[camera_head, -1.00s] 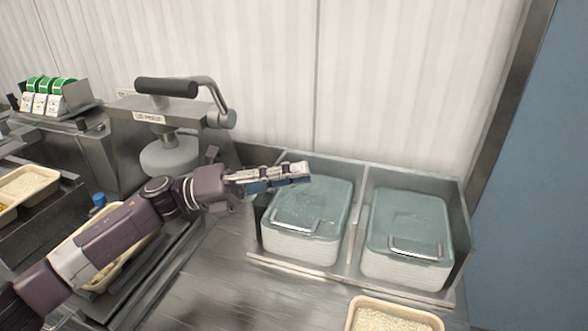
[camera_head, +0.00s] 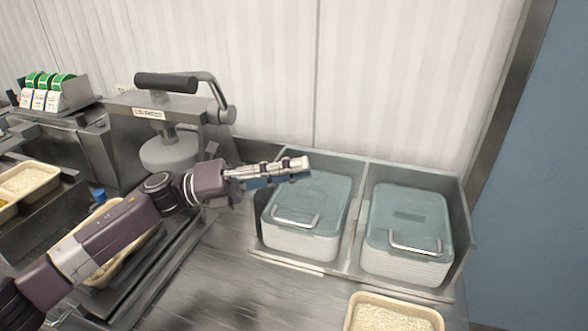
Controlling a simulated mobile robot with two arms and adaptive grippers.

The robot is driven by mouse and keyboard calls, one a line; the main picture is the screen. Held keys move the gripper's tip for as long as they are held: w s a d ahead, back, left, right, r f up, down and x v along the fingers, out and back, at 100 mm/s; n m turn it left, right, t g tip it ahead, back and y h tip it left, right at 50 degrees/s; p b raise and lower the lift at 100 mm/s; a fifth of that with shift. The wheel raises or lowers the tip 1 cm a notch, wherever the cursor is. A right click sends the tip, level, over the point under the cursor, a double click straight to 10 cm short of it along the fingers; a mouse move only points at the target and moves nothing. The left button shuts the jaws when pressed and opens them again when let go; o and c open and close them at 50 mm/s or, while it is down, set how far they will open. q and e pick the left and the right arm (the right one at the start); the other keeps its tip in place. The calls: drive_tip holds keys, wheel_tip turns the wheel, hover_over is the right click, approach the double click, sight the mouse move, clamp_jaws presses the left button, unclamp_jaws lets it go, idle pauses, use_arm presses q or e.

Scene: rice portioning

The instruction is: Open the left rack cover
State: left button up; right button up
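The left rack cover (camera_head: 325,204) is a translucent blue-green lid with a metal handle (camera_head: 296,218) at its front. It lies closed on a white stack in the left bay of the metal rack (camera_head: 357,235). The right rack cover (camera_head: 408,207) looks the same and lies closed in the right bay. My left gripper (camera_head: 306,166) is above the far left part of the left cover, pointing right, and hides part of its back edge. Its fingers are seen edge-on, so I cannot tell whether they are open or shut. My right gripper is not in view.
A press machine (camera_head: 170,106) with a black handle stands at the back left. A tray of rice (camera_head: 392,315) is at the bottom right. Another tray (camera_head: 27,182) is at the far left. The metal counter (camera_head: 225,275) before the rack is clear.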

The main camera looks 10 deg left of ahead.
use_arm(q)
drive_tip(key=shift+a, duration=0.1)
drive_tip(key=v, duration=1.2)
drive_tip(key=shift+o, duration=0.4)
